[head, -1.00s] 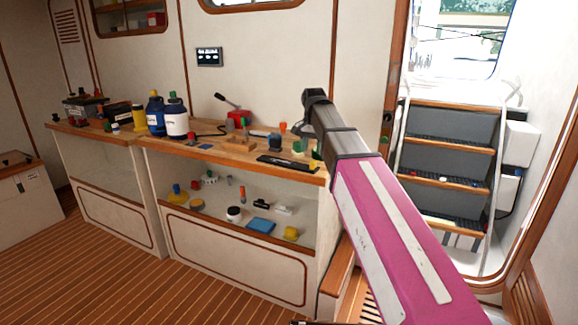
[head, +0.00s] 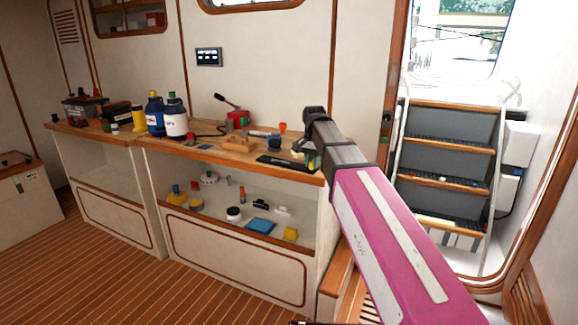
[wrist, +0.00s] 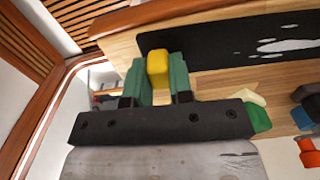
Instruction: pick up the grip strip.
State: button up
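The grip strip is a flat black strip (head: 288,163) lying near the front edge of the wooden workbench. The wrist view shows its black face (wrist: 225,42) with white patches. A small yellow block (wrist: 158,66) is at the strip's left end in that view. My gripper (wrist: 158,80) has two green fingers, spread apart, one on each side of the yellow block. I cannot tell whether they touch it. In the head view my gripper (head: 311,163) is low over the strip's right end, partly hidden by my arm.
The workbench (head: 215,153) carries a blue bottle (head: 155,113), a white-and-blue bottle (head: 176,120) and several small items. In the wrist view a green piece (wrist: 259,116) and an orange-red piece (wrist: 307,152) are near the gripper. Steps (head: 440,179) stand at the right.

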jog(key=shift+r, duration=0.1)
grip_shut()
jog(key=shift+r, duration=0.55)
notch_tip(320, 180, up, 3)
jog(key=shift+f, duration=0.2)
jog(key=s+a+r, duration=0.6)
jog(key=s+r, duration=0.1)
jog(key=s, duration=0.2)
jog(key=shift+s+a, duration=0.25)
jog(key=shift+s, duration=0.15)
